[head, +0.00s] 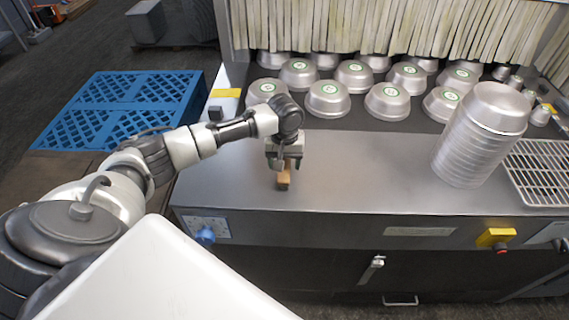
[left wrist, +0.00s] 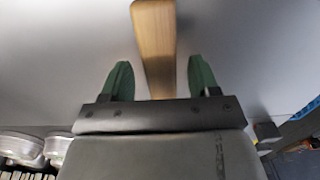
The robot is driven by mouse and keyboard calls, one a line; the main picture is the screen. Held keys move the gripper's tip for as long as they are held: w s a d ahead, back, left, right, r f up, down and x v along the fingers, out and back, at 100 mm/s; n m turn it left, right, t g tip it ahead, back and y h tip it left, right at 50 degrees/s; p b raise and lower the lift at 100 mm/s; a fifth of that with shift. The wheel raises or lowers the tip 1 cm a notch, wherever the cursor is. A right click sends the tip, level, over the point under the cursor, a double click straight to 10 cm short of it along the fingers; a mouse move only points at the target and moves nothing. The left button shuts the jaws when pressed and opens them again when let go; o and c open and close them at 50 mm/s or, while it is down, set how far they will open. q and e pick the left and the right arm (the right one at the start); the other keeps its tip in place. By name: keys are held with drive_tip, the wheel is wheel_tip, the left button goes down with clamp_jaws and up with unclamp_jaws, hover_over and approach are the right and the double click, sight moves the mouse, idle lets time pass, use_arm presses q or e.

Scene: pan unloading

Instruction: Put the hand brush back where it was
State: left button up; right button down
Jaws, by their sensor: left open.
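The hand brush (head: 284,178) shows as a light wooden piece on the steel counter, just below my left gripper (head: 283,165). In the left wrist view its wooden handle (left wrist: 154,45) runs between the two green fingertips of my left gripper (left wrist: 159,80). The fingers stand apart, with a gap on each side of the wood. Bristles do not show; the gripper hides part of the brush in the head view. My right gripper is not in view.
The steel counter (head: 370,170) is bare around the brush. Several upturned pans (head: 327,98) stand behind, under a strip curtain (head: 380,25). A tall pan stack (head: 480,135) and a wire rack (head: 542,170) stand at right. A blue pallet (head: 120,105) lies at left.

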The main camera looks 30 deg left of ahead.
use_arm(q)
wheel_tip(320, 180, up, 11)
drive_tip(key=b, duration=0.1)
idle(0.7)
